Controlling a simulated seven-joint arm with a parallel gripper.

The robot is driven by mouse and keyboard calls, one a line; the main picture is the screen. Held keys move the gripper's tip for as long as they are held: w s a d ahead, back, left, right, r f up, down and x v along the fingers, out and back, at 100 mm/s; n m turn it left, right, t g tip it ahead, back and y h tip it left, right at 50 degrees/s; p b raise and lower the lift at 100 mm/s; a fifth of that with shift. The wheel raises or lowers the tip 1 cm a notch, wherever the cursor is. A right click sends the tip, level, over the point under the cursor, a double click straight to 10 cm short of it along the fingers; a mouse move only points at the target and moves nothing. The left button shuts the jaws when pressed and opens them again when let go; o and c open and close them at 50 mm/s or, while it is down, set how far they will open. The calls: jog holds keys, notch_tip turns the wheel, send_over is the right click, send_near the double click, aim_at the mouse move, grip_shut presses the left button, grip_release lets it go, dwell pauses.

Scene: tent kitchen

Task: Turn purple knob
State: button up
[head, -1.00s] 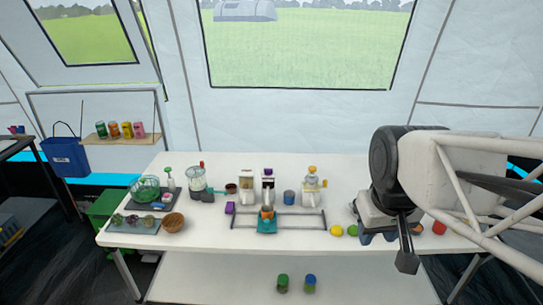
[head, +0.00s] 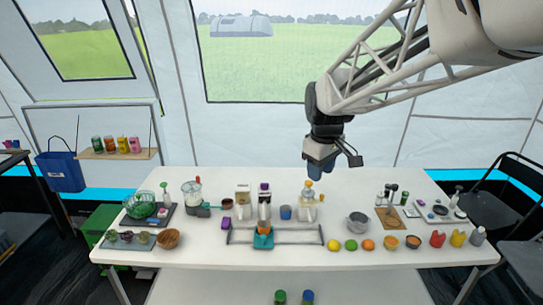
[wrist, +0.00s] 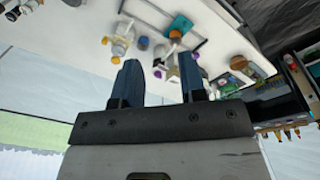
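The gripper is empty and well apart from the purple knob. In the wrist view my gripper (wrist: 160,78) shows two dark blue fingers spread apart. A purple spot (wrist: 196,56) shows beside the right finger there; I cannot tell if it is the knob or the purple block.
A blue cup (head: 285,212) stands between the purple-knob and orange-knob dispensers. A teal item (head: 263,239) sits in front by a low metal rail. A purple block (head: 227,222) lies to the left. A metal pot (head: 357,223) and fruit stand to the right.

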jog(key=w+a+f+n, duration=0.2)
jog(key=w+a+f, duration=0.15)
jog(key=w, duration=0.45)
jog(key=w+a+f+n, duration=0.2)
jog(key=w+a+n, duration=0.15)
jog(key=w, duration=0.45)
jog(key=n+g, duration=0.1)
jog(key=n, duration=0.3)
send_over(265, 184)
notch_tip(265, 184, down, 10)
jog(key=shift+w+a+r, duration=0.1)
jog(key=shift+r, duration=0.15)
jog(key=shift+f, duration=3.9)
jog(key=shift+c, duration=0.3)
grip_shut()
